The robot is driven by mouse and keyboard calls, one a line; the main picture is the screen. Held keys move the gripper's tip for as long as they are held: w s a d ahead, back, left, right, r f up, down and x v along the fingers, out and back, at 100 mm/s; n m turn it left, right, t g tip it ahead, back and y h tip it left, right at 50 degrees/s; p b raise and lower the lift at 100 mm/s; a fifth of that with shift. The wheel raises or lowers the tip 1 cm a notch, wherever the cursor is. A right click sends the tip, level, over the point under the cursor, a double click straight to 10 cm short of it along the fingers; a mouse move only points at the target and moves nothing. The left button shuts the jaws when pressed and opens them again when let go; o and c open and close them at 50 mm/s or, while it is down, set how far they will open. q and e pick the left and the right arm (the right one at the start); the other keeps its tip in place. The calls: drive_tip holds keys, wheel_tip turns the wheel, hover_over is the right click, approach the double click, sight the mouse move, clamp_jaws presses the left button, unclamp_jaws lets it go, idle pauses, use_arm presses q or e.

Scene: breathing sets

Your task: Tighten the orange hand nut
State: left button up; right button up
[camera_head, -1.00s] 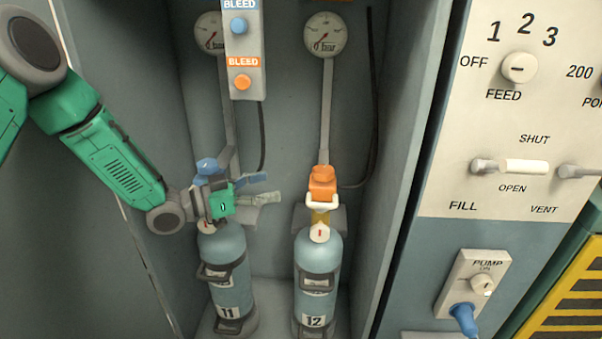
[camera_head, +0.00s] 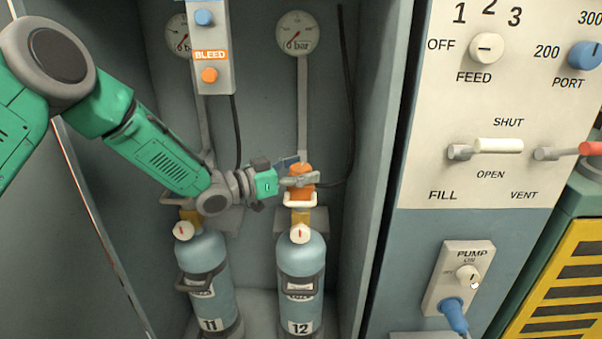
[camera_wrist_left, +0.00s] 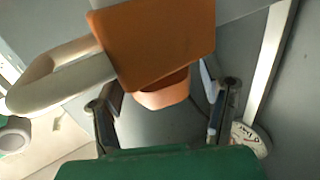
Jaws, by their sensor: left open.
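The orange hand nut (camera_head: 302,182) sits on top of the bottle marked 12 (camera_head: 302,262), at its yoke with a white bar (camera_head: 300,201). My left gripper (camera_head: 298,171) is open at the nut, its fingers partly overlapping it in the head view. In the left wrist view the orange nut (camera_wrist_left: 155,45) looms large ahead, with the open fingers (camera_wrist_left: 160,112) low on either side of its lower part. I cannot tell whether the fingers touch it. The white bar (camera_wrist_left: 62,88) shows at the left there. My right gripper is not in view.
Bottle 11 (camera_head: 203,270) stands left of bottle 12 in the same cabinet. A bleed panel (camera_head: 210,55) hangs above, and a gauge (camera_head: 297,33) is at the back. The cabinet's right wall (camera_head: 378,170) and control panel (camera_head: 480,120) bound the right side.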

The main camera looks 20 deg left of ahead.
use_arm(q)
drive_tip(key=shift+d, duration=0.2)
drive_tip(key=shift+a+f, duration=0.1)
drive_tip(key=shift+a, duration=0.4)
drive_tip(key=c, duration=1.2)
drive_tip(key=shift+d, duration=0.15)
